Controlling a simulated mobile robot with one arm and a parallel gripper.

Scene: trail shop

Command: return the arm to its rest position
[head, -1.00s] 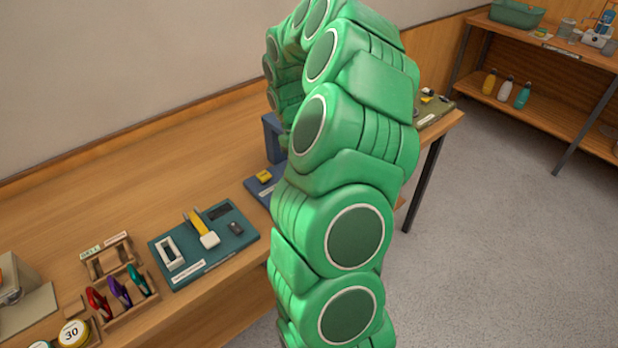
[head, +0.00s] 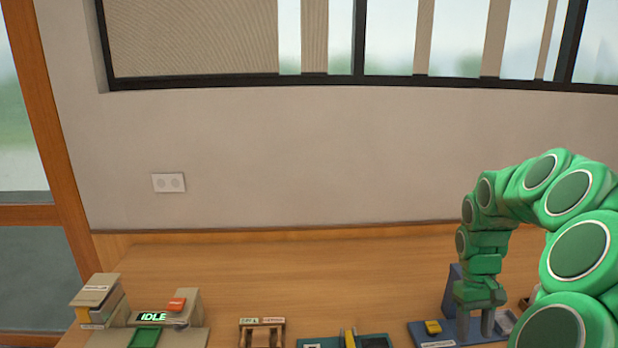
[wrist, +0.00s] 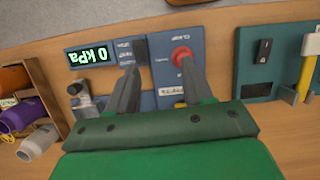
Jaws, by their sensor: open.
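My green arm curves in from the right side of the head view, with its end hanging down. My gripper (head: 478,322) is low over a blue station (head: 418,331) on the wooden bench. In the wrist view my gripper (wrist: 160,68) is open, with its two dark fingers apart and nothing held between them. The fingers point at the blue station (wrist: 160,50), which has a display reading 0 kPa (wrist: 90,55) and a red knob (wrist: 181,56). I cannot tell whether the fingers touch the station.
A teal board (head: 372,341) with a yellow-handled tool (head: 349,338) lies left of the blue station. The wrist view shows a rack of coloured cylinders (wrist: 38,92). The bench behind is clear.

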